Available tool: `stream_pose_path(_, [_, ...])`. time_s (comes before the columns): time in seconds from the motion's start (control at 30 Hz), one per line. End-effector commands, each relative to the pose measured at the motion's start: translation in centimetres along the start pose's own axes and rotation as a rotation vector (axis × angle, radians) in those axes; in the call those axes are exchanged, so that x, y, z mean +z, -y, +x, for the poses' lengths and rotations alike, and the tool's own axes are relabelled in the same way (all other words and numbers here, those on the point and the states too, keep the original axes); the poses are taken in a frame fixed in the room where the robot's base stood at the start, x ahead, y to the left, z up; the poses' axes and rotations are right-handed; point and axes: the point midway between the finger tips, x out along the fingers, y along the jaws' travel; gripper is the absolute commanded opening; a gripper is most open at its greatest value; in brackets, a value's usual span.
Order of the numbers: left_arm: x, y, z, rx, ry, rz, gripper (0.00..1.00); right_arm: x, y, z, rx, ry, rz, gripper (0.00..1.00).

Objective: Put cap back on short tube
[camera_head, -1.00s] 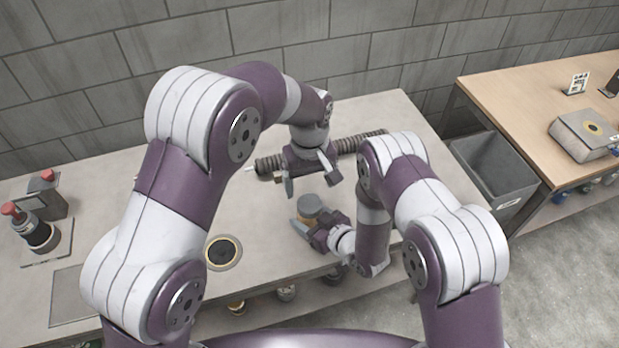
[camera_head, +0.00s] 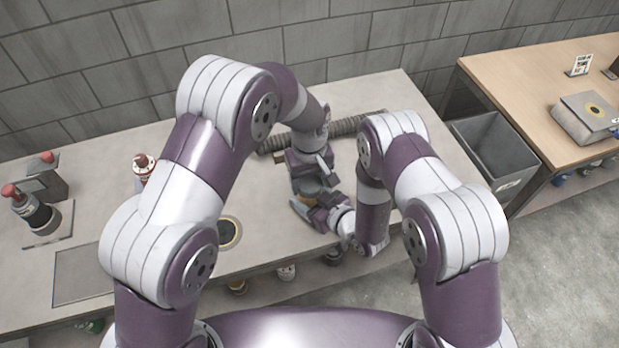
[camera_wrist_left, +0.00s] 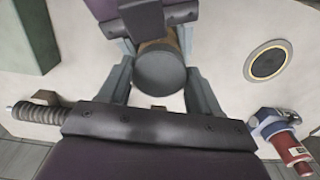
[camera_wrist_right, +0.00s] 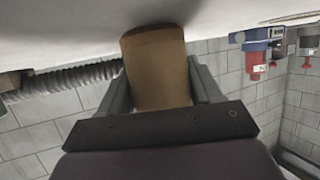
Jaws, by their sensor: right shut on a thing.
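The short tan tube (camera_wrist_right: 157,72) is upright between the fingers of my right gripper (camera_wrist_right: 160,88), its lower end close to the tabletop. A flat grey round top (camera_wrist_left: 160,70), which may be the cap, covers its upper end in the left wrist view. My left gripper (camera_wrist_left: 160,84) is just above, its open fingers on either side of this grey top; I cannot tell if they touch it. In the head view, my left gripper (camera_head: 312,166) is directly above my right gripper (camera_head: 314,206), and they hide most of the tube.
A long ribbed grey hose (camera_head: 345,127) lies across the back of the table (camera_head: 85,225). A grey bin (camera_head: 492,150) is on the right.

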Motion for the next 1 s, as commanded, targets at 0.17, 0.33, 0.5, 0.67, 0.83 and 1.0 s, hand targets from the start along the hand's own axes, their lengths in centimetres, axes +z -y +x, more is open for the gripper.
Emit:
stream_pose_path(0.17, [0.0,-0.1,0.0,0.002,-0.001,0.120,0.27,0.0,0.1,0.0,-0.002,-0.001,-0.001,0.00])
stream_pose_path(0.33, [0.0,-0.1,-0.1,0.002,-0.002,0.290,0.27,0.0,0.1,0.0,-0.002,-0.001,-0.002,0.00])
stream_pose_path(0.5, [0.0,-0.1,-0.1,0.002,-0.002,0.289,0.27,0.0,0.1,0.0,-0.003,-0.001,-0.002,0.00])
stream_pose_path(0.67, [0.0,-0.1,-0.1,0.002,-0.002,0.288,0.89,0.0,0.1,0.0,-0.002,-0.001,-0.002,0.00])
stream_pose_path(0.83, [0.0,-0.1,0.0,0.002,-0.001,0.287,0.89,0.0,0.1,0.0,-0.002,-0.001,-0.001,0.00])
stream_pose_path(1.0, [-0.1,-0.1,-1.2,0.003,-0.003,0.287,0.89,0.0,0.0,0.0,-0.001,-0.001,-0.001,0.00])
